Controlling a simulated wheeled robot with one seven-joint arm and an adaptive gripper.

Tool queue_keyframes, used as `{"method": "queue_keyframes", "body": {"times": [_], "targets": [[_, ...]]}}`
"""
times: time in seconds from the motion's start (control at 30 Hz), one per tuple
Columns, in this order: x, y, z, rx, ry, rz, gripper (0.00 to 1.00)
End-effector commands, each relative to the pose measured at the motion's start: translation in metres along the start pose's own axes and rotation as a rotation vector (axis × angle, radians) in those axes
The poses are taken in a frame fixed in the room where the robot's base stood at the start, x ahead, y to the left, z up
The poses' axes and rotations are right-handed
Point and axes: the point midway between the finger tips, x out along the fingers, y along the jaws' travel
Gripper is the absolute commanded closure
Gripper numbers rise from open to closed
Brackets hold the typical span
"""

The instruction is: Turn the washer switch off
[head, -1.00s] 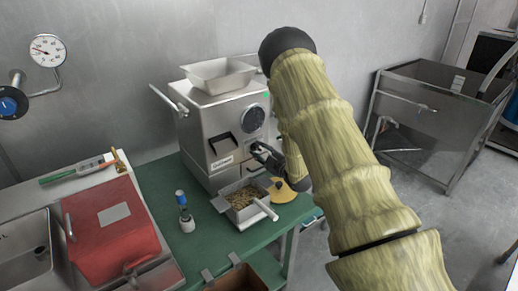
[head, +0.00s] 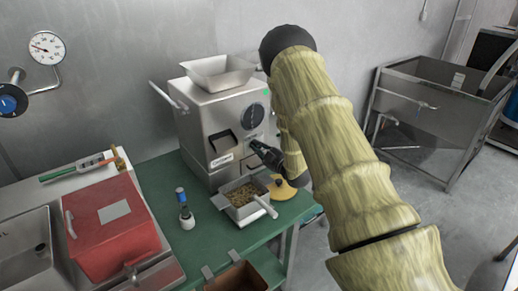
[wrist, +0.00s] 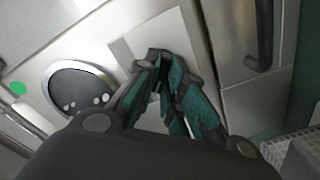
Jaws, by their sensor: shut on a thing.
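The grey metal machine (head: 207,125) stands on the green bench, with a black round dial (head: 252,115) and a green mark (head: 265,92) on its front. My gripper (head: 257,147) is at the front face, right of the dark chute opening. In the wrist view my gripper (wrist: 163,62) has its fingertips close together against a pale plate (wrist: 180,35) on the front, beside the dial (wrist: 80,88). They are shut on the switch, which the fingers hide almost wholly, so its setting cannot be told.
A tray of beans (head: 240,198) sits below the machine's front, beside a yellow round piece (head: 283,190). A blue-topped bottle (head: 184,208) and a red box (head: 112,225) stand left. A metal sink (head: 435,105) is at the back right.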

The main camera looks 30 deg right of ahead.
Motion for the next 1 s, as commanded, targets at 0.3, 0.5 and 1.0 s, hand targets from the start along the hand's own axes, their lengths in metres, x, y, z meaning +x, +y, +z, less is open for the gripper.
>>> {"method": "queue_keyframes", "body": {"times": [0.3, 0.5, 1.0], "targets": [[-0.0003, 0.0001, 0.0022, 0.173, -0.001, 0.003, 1.0], [-0.0002, 0.0012, 0.0024, 0.351, 0.0, 0.004, 1.0], [-0.0002, 0.0033, 0.0022, 0.74, 0.0, 0.002, 1.0]]}}
